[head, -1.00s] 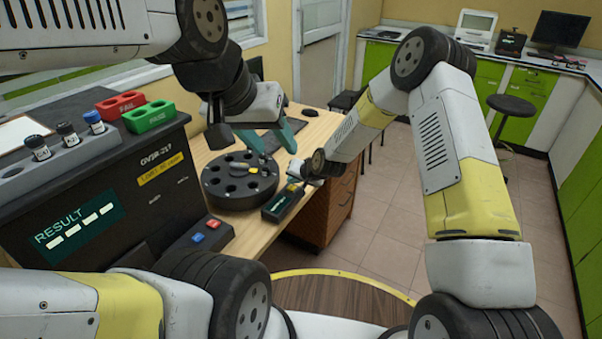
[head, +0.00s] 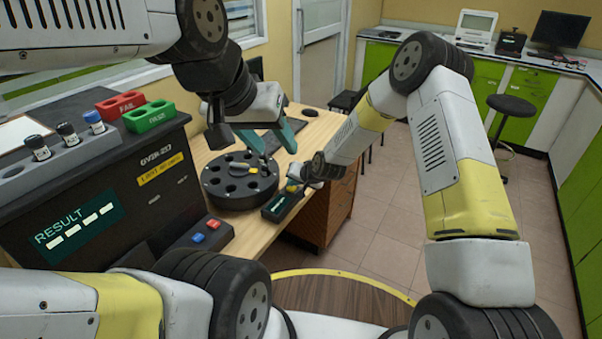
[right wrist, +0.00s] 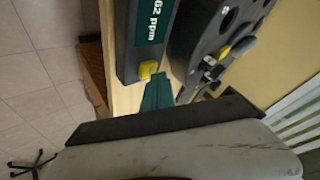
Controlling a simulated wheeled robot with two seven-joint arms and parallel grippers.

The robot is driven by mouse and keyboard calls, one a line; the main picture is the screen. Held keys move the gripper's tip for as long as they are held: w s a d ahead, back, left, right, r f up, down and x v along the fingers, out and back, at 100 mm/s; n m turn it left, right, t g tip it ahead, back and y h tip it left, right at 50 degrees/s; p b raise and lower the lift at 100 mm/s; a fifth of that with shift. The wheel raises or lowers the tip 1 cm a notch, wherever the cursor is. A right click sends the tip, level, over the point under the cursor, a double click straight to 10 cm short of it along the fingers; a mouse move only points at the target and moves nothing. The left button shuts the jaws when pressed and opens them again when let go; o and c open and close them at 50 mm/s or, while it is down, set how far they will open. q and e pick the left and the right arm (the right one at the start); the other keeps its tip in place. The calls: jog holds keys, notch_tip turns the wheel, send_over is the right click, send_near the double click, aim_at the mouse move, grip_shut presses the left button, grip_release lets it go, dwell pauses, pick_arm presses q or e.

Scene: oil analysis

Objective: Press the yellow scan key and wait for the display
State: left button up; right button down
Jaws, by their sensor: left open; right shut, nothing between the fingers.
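A small dark handheld meter (head: 270,214) lies on the wooden table beside the black round carousel. Its yellow key (head: 292,188) is at the end by my right gripper; the key also shows in the right wrist view (right wrist: 148,70). Its green display (right wrist: 157,20) shows "62 ppm", cut off by the picture's top edge. My right gripper (right wrist: 158,88) is shut and empty, with its green tips right at the key; I cannot tell whether they touch it. My left gripper (head: 270,146) is open above the far edge of the carousel.
The carousel (head: 235,197) with several holes stands left of the meter. A black analyser (head: 120,190) with a RESULT screen, several vials, and red (head: 120,104) and green (head: 149,116) trays fills the left.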

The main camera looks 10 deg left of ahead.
aim_at(293, 189)
jog(key=shift+f, duration=0.5)
dwell(0.6)
jog(key=shift+r, duration=0.95)
jog(key=shift+r, duration=2.5)
